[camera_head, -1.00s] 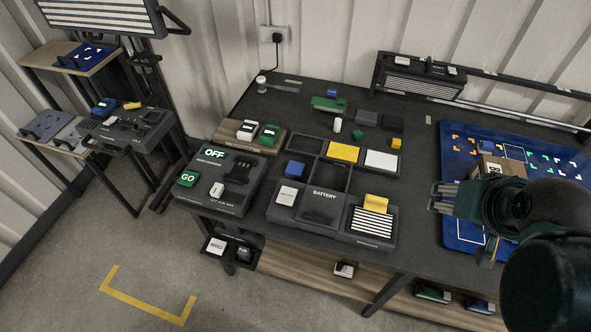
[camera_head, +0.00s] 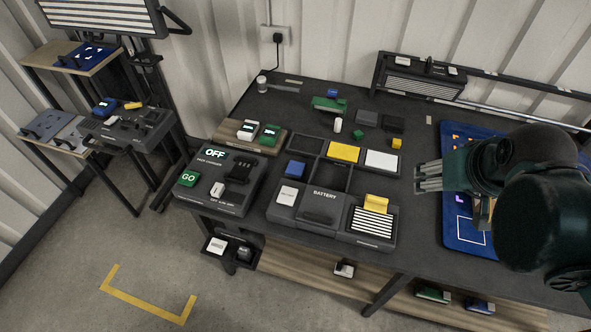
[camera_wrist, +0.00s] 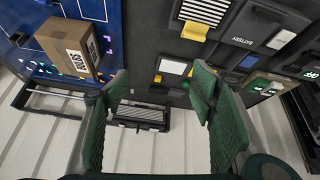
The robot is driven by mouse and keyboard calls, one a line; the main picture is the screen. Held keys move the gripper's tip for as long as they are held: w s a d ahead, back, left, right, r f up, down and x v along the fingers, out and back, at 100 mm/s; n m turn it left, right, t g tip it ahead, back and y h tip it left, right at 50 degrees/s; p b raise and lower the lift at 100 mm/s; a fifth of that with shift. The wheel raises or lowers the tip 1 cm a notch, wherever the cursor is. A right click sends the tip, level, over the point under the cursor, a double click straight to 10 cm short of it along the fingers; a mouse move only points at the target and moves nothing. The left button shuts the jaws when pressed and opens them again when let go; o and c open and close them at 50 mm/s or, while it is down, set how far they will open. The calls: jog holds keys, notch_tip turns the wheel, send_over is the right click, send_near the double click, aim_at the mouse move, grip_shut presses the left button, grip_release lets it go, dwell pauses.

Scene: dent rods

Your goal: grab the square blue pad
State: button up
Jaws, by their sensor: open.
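The square blue pad (camera_head: 295,168) lies in the front left compartment of the black divided tray (camera_head: 321,160) in the head view. In the wrist view a blue patch (camera_wrist: 248,62) near the battery unit looks like the same pad. My gripper (camera_head: 420,178) is to the right of the tray, above the table, well apart from the pad. Its fingers are spread with nothing between them, and the open fingers also show in the wrist view (camera_wrist: 160,88).
The tray also holds a yellow pad (camera_head: 342,152) and a white pad (camera_head: 381,161). The battery unit (camera_head: 318,205) stands in front of it, with the OFF box (camera_head: 222,176) at left. A cardboard box (camera_wrist: 68,46) sits on the blue board (camera_wrist: 110,14). A small blue block (camera_head: 332,92) lies at the back.

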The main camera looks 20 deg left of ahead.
jog(key=w+a+f+n+g, duration=0.15)
jog(key=w+a+n, duration=0.35)
jog(key=w+a, duration=0.5)
jog(key=n+g+h+p, duration=0.2)
jog(key=n+g, duration=0.3)
jog(key=n, duration=0.6)
send_over(293, 167)
jog(key=f, duration=2)
jog(key=shift+d+f, duration=0.2)
jog(key=shift+f, duration=0.15)
jog(key=shift+a+f, duration=0.4)
jog(key=shift+f, duration=0.05)
jog(key=shift+f, duration=0.1)
jog(key=shift+d+f, duration=0.2)
jog(key=shift+f, duration=1)
jog(key=shift+f, duration=0.1)
